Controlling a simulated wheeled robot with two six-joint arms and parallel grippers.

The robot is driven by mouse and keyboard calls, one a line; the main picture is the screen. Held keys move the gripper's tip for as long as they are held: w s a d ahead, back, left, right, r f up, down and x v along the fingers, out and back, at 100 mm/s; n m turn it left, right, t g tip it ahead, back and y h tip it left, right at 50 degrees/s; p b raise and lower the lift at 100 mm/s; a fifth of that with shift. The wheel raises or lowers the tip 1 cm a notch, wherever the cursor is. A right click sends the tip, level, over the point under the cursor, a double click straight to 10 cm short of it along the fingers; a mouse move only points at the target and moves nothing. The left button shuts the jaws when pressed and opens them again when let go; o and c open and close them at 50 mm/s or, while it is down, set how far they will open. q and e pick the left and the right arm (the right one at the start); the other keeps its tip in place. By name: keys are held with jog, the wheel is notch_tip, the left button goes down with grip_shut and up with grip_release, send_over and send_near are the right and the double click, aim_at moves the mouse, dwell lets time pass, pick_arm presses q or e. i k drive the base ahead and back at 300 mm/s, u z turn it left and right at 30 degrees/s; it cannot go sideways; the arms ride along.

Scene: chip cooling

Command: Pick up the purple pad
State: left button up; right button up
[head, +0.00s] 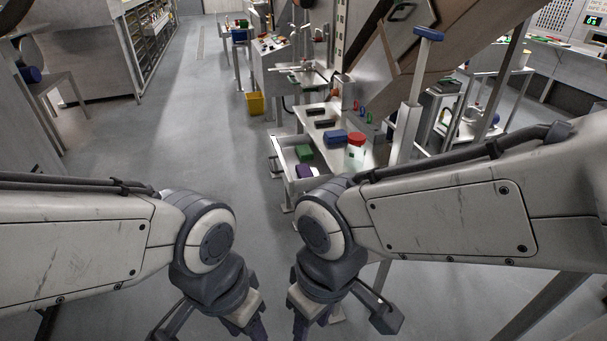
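The purple pad (305,171) is a small dark purple block with a pale patch beside it. It lies in the near part of an open drawer or tray (285,161) at the front of the workbench, and my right arm's wrist stands close below it in the picture. My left gripper (212,330) is at the bottom edge with its fingers spread and tips partly cut off. My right gripper (340,322) is also at the bottom, fingers spread. Both are empty as far as I see and well apart from the pad.
A green block (304,153) lies behind the pad. A blue block (335,137) and a red-lidded jar (355,149) are on the bench. A post with a blue top (428,34) rises to the right. Floor (180,130) to the left is clear; a yellow bin (255,103) stands farther back.

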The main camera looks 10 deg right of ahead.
aim_at(302, 171)
jog(key=u, duration=0.4)
jog(key=i, duration=0.8)
jog(key=z, duration=0.65)
jog(key=i, duration=0.9)
jog(key=z, duration=0.2)
